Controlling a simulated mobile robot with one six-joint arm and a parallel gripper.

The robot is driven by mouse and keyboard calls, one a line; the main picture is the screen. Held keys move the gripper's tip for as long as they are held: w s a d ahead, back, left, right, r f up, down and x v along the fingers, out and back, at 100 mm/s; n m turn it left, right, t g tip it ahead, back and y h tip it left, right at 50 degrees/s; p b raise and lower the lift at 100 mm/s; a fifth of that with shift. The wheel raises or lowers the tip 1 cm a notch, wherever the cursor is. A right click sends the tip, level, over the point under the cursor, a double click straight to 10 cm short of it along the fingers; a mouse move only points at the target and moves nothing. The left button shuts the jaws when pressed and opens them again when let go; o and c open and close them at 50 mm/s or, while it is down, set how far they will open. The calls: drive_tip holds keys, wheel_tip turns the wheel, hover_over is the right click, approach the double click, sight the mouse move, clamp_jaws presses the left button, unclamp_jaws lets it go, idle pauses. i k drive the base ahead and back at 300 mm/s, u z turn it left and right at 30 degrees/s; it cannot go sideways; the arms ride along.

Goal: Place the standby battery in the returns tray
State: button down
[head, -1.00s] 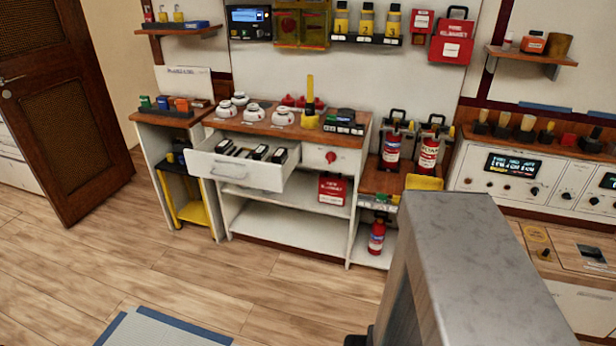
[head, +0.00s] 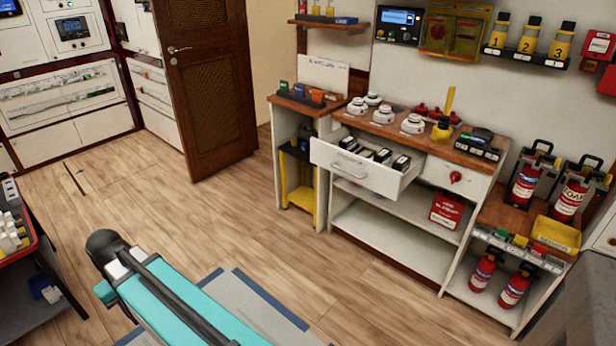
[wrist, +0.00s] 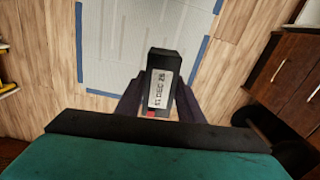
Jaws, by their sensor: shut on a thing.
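In the wrist view my gripper (wrist: 158,103) is shut on a black battery-like block (wrist: 161,58), one dark finger on each side. It has a white label with a printed date, partly legible, and a small red mark near its lower end. It is held above the floor. In the head view my teal arm reaches in from the bottom; the gripper and block cannot be made out there. A shallow yellow tray (head: 556,234) sits on the low right bench, apart from my arm. I cannot read a returns label on it.
An open drawer (head: 352,170) holds several black, white-labelled blocks. Smoke detectors (head: 383,114) stand on the bench above. Red extinguishers (head: 523,184) stand by the yellow tray. A red-edged cart (head: 30,250) is at the left. A brown door (head: 205,85) stands open. The middle floor is clear.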

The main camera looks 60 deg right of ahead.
sight(554, 237)
drive_tip(key=k, duration=0.1)
drive_tip(key=z, duration=2.55)
drive_tip(key=i, duration=1)
drive_tip(key=z, duration=0.05)
